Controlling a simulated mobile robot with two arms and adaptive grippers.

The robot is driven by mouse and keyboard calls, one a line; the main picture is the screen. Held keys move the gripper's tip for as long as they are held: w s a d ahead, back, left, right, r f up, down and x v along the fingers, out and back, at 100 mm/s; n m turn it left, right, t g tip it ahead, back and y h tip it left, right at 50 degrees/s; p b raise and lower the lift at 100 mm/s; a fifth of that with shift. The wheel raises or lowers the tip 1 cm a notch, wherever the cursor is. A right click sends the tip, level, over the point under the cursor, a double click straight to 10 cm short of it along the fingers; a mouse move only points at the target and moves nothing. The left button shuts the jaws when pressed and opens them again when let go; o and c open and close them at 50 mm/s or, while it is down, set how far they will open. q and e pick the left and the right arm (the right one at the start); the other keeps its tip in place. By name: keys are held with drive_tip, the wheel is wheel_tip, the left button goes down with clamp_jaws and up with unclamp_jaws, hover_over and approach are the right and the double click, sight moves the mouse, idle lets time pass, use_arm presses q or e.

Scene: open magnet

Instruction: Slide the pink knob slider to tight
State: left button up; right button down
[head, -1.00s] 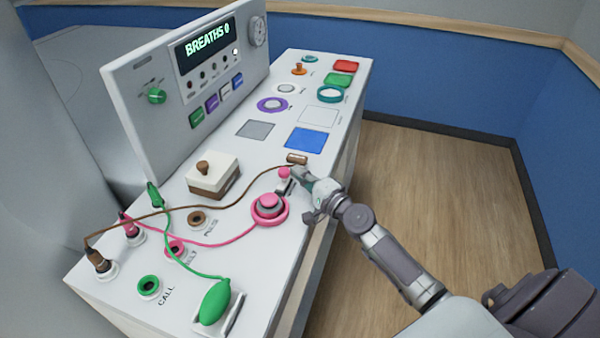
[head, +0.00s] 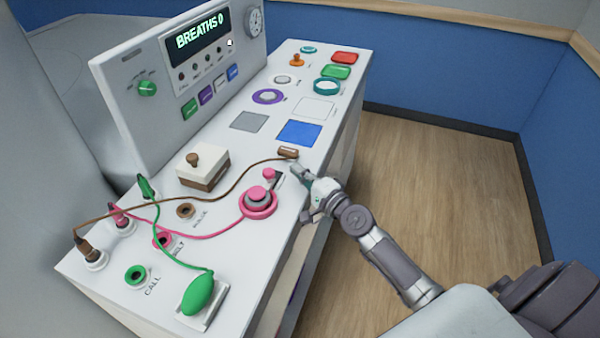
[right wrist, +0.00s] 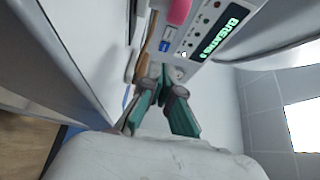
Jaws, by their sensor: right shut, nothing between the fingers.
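The pink slider knob (head: 269,174) stands at the front right of the white console, just above the large pink round button (head: 257,199). Its short dark slot shows to the right of the knob. My right gripper (head: 303,174) is at the console's right edge, beside the slot, with its fingers shut and empty. A small gap shows between the fingertips and the knob. In the right wrist view the teal fingers of my right gripper (right wrist: 160,82) are close together, and a pink piece (right wrist: 178,12) shows beyond them. The slider's lettering is too small to read. My left gripper is not in view.
A brown handle (head: 288,152) on a cord lies just beyond the slider. A green bulb (head: 198,294) on a cord lies at the front. A white and brown box (head: 203,167) stands to the left. The floor (head: 430,190) right of the console is clear.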

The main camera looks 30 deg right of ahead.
drive_tip(key=s, duration=0.1)
drive_tip(key=s+d, duration=0.1)
drive_tip(key=shift+s+d+f, duration=0.2)
drive_tip(key=shift+s, duration=0.2)
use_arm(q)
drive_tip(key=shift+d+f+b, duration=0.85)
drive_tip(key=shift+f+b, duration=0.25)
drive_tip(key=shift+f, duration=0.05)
use_arm(e)
drive_tip(key=s, duration=0.7)
drive_tip(key=shift+d+r, duration=0.2)
drive_tip(key=shift+d, duration=0.1)
